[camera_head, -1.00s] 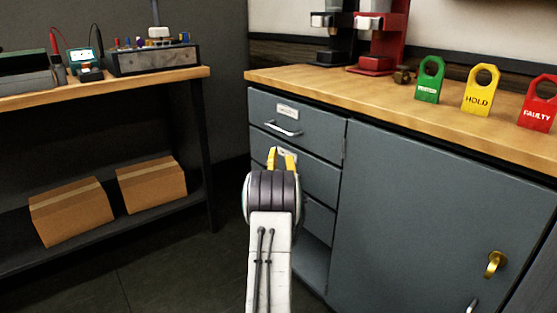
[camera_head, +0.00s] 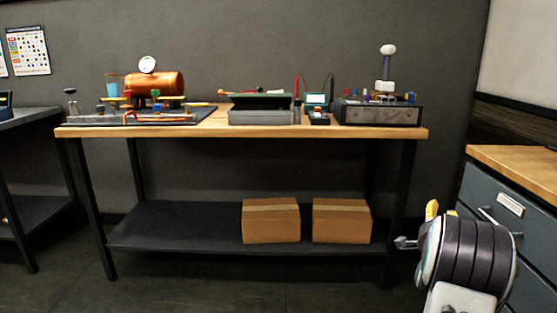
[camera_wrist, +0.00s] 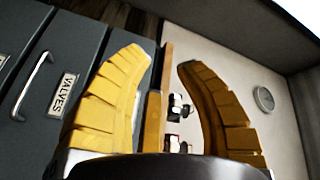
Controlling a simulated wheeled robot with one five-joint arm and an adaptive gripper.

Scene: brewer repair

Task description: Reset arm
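My gripper (camera_wrist: 164,60) shows in the wrist view as two yellow ribbed fingers with a clear gap between them. It is open and nothing is held in it. In the head view my arm is at the lower right, and the wrist hides most of the gripper; only a bit of yellow finger shows. The gripper is beside the grey drawer cabinet (camera_head: 481,199). The wrist view shows a drawer label reading VALVES (camera_wrist: 62,95) and a drawer handle (camera_wrist: 31,86) left of the fingers.
A wooden-topped workbench (camera_head: 200,131) holds a copper boiler (camera_head: 158,82), a grey toolbox (camera_head: 262,116) and a metal box (camera_head: 380,114). Two cardboard boxes (camera_head: 271,222) (camera_head: 342,221) sit on its lower shelf. A wooden counter (camera_head: 525,164) is at the right. Open floor lies in front of the bench.

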